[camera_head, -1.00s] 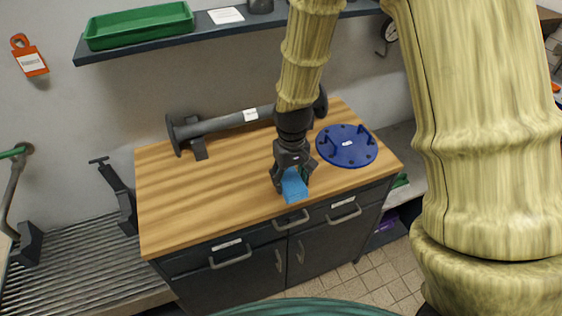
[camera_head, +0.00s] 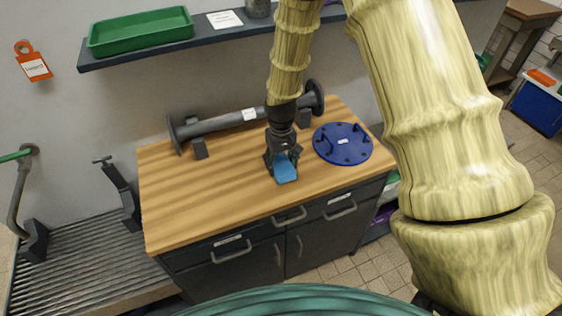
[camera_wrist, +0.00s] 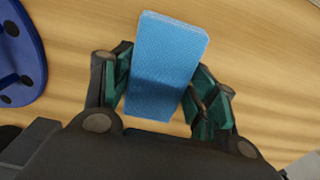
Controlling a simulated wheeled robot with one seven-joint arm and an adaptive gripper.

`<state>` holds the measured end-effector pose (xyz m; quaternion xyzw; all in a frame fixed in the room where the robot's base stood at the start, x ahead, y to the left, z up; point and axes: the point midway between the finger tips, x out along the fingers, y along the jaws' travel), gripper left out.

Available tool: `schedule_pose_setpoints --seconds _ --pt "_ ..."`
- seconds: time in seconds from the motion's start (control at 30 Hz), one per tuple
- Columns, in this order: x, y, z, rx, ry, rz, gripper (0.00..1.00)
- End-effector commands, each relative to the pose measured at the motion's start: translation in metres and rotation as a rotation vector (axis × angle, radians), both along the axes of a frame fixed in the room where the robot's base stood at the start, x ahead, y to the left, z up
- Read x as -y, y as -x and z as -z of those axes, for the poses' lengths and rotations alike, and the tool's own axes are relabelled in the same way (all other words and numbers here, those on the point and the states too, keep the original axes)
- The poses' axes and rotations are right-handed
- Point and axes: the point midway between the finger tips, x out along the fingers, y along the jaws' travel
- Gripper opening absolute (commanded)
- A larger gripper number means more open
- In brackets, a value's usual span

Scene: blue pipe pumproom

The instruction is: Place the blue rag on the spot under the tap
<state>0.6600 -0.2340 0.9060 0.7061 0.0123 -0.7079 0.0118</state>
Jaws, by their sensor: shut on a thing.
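The blue rag (camera_head: 286,172) is a light blue rectangular block-like cloth over the wooden worktop. It also shows in the wrist view (camera_wrist: 168,62), between the two green-padded fingers. My gripper (camera_head: 283,162) is shut on it; in the wrist view the gripper (camera_wrist: 160,92) has one finger on each side. I cannot tell whether the rag touches the worktop. A tap with a green handle (camera_head: 16,156) and a grey pipe stands at the far left, above a ribbed grey drainboard (camera_head: 90,262). The spot under the tap is not clearly visible.
A grey flanged pipe (camera_head: 225,121) lies along the back of the worktop (camera_head: 190,215). A round blue flange plate (camera_head: 342,144) lies right of my gripper. A dark angled bracket (camera_head: 118,190) stands left of the worktop. A shelf with a green tray (camera_head: 140,32) hangs above.

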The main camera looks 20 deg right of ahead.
Motion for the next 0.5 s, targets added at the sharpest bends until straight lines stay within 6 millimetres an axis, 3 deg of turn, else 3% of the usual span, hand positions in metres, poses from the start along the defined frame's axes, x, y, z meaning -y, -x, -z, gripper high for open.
schedule_pose_setpoints --seconds 0.5 --pt "0.0000 0.0000 0.0113 0.001 0.000 0.000 0.28"
